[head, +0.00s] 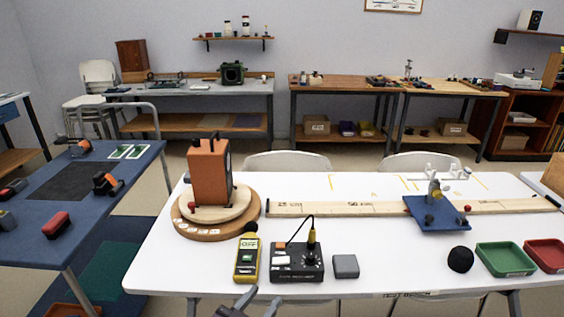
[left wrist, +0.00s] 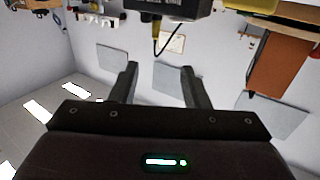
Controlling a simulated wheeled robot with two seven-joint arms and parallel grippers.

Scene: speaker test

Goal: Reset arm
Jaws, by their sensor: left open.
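My left gripper (head: 262,301) shows at the bottom edge of the head view, just in front of the white table's near edge, below the yellow meter. In the left wrist view its two dark fingers (left wrist: 158,75) stand apart with nothing between them. That view looks upside down, with the wall behind the fingers. My right gripper is in neither view.
The white table (head: 180,270) carries an orange speaker (head: 208,175) on a round wooden turntable (head: 190,228), a yellow meter (head: 247,260), a black control box (head: 297,263), a long ruler board (head: 340,209), a blue stand (head: 437,216) and a green tray (head: 505,259).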

